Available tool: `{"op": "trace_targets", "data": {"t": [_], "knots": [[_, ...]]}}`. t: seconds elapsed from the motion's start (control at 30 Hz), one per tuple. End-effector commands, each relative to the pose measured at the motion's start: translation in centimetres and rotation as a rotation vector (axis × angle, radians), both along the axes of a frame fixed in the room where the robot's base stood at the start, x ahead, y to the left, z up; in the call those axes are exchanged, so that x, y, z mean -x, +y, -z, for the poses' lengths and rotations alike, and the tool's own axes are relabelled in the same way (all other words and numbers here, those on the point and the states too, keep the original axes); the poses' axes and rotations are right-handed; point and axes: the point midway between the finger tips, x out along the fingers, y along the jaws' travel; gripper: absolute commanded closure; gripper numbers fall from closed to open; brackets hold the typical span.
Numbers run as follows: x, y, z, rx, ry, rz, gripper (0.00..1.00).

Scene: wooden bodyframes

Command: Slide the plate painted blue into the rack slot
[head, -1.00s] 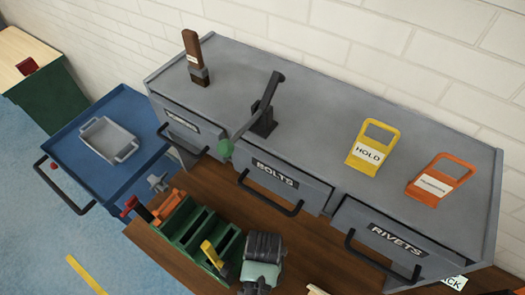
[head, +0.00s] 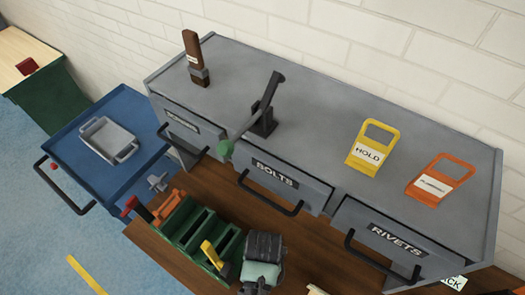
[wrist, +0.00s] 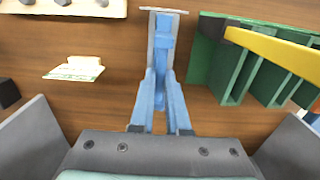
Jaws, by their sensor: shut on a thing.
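My gripper (wrist: 161,88) is in the middle of the wrist view, its jaws shut on a narrow blue plate (wrist: 163,38), seen nearly edge-on with a pale grey end at the top. The green rack (wrist: 232,72) with upright slots stands to the right of the plate, apart from it. In the head view the rack (head: 203,234) is on the wooden bench, left of my gripper (head: 262,277). My dark wrist and pale green housing hide the plate there.
A yellow handle (head: 212,254) crosses the rack's near side. A red-handled tool (head: 134,206) and an orange item (head: 171,206) lie beyond it. The grey drawer cabinet (head: 320,110) stands behind.

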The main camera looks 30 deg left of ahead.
Motion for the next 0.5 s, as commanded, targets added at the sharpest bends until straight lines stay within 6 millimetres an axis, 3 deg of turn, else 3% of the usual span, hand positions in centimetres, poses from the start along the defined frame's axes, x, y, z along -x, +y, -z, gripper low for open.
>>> {"op": "trace_targets", "data": {"t": [0.5], "knots": [[-0.03, 0.0, -0.69, 0.0, -0.001, 0.0, 1.0]]}}
